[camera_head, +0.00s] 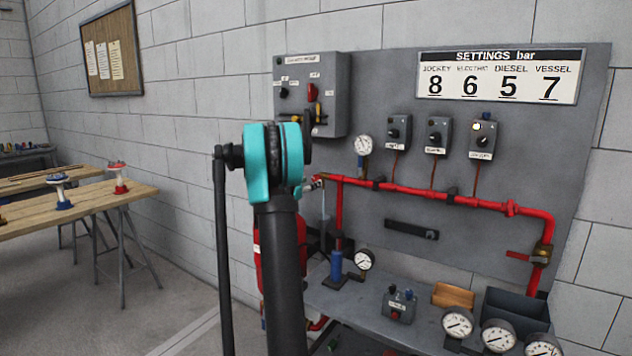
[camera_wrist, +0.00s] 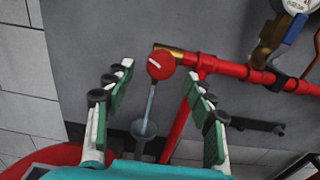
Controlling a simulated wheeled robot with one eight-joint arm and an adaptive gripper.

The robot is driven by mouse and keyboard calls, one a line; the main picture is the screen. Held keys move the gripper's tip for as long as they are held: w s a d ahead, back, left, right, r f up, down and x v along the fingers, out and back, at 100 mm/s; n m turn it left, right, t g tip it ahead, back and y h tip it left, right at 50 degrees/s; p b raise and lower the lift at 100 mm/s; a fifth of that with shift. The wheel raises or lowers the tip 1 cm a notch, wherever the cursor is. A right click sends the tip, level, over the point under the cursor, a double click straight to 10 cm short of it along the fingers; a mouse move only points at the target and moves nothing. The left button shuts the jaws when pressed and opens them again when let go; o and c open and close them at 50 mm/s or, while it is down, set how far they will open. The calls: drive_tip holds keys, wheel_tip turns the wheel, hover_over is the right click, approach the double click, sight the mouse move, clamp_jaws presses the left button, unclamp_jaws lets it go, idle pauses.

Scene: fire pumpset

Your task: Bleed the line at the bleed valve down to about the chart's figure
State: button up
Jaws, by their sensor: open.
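The bleed valve's red round knob (camera_wrist: 160,65) has a white mark. It sits by a brass fitting at the left end of the red pipe (camera_wrist: 230,70). My gripper (camera_wrist: 161,74) is open, its green-padded fingers on either side of the knob; contact cannot be told. A thin pale-blue streak (camera_wrist: 150,105), like water, runs from the knob down to a grey cup (camera_wrist: 143,128). In the head view my arm partly hides the valve (camera_head: 318,181). The settings chart (camera_head: 499,76) reads jockey 8, electric 6, diesel 5, vessel 7 bar. The panel gauge (camera_head: 364,144) is too small to read.
Three grey switch boxes, one a jockey-side box (camera_head: 397,132), are above the pipe. A grey control cabinet (camera_head: 311,95) hangs at upper left. The bench (camera_head: 350,298) below holds loose gauges (camera_head: 458,323), a grey bin and a small control box (camera_head: 399,305). Wooden tables (camera_head: 80,205) stand left.

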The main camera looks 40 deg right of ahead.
sight(314, 179)
drive_tip(key=shift+x, duration=2.55)
drive_tip(key=shift+c, duration=0.6)
drive_tip(key=c, duration=1.1)
drive_tip(key=shift+o, duration=0.2)
drive_tip(key=m, duration=0.6)
drive_tip(key=shift+w+a, duration=0.1)
drive_tip(key=m, duration=0.6)
drive_tip(key=shift+r+m, duration=0.1)
drive_tip(key=shift+m, duration=0.2)
drive_tip(key=shift+w, duration=0.1)
